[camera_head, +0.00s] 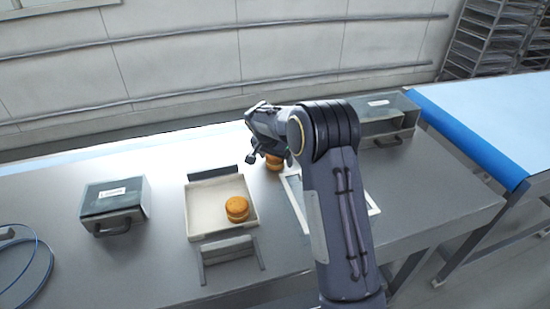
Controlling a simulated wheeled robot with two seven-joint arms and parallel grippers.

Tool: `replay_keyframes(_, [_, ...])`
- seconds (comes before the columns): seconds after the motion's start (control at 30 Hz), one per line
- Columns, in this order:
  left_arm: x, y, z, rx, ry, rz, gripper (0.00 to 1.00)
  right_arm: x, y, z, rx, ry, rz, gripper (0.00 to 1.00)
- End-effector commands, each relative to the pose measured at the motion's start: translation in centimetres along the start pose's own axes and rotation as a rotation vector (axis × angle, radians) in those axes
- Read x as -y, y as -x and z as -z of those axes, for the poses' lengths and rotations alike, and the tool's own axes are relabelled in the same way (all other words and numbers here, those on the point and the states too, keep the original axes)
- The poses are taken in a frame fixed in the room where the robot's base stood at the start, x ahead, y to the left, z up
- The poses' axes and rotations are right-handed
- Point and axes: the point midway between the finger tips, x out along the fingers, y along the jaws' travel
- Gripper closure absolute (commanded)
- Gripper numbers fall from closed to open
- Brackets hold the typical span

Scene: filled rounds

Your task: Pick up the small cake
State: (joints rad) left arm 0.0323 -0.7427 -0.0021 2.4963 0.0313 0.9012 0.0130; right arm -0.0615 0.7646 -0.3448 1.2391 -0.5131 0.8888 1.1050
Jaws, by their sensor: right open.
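One small round golden-brown cake (237,208) sits in the white tray (194,215) left of my right arm. A second small cake (273,163) is beyond it, under my right gripper and partly hidden by it. My right gripper (270,160) is open and points down at this second cake; I cannot tell whether it touches it. My right arm covers much of a white-edged frame or tray (374,209) on the right. My left gripper is not in view.
A grey lidded box (113,204) with a handle stands at the left, and another (385,118) at the back right. A metal bracket (229,249) stands before the tray. A blue cable (38,262) lies at the far left. A blue-edged conveyor (470,140) is at the right.

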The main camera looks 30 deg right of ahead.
Motion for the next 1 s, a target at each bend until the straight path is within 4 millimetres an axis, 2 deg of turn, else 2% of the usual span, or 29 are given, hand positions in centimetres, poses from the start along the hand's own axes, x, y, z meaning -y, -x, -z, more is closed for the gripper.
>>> replay_keyframes(0.13, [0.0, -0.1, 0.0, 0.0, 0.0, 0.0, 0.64, 0.0, 0.0, 0.0, 0.0, 0.0, 0.001, 0.19])
replay_keyframes(0.17, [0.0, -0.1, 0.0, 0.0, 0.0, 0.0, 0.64, 0.0, 0.0, 0.0, 0.0, 0.0, 0.001, 0.22])
replay_keyframes(0.4, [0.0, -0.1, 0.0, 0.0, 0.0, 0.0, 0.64, 0.0, 0.0, 0.0, 0.0, 0.001, 0.001, 0.53])
replay_keyframes(0.43, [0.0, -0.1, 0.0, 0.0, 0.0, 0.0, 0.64, 0.0, 0.0, 0.0, 0.0, 0.001, 0.001, 0.54])
replay_keyframes(0.77, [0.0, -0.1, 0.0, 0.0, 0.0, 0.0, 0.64, 0.1, 0.2, 0.1, -0.001, 0.0, 0.002, 0.54])
replay_keyframes(1.0, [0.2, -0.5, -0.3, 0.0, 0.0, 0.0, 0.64, 0.1, 2.2, 1.0, -0.004, -0.001, 0.005, 0.54])
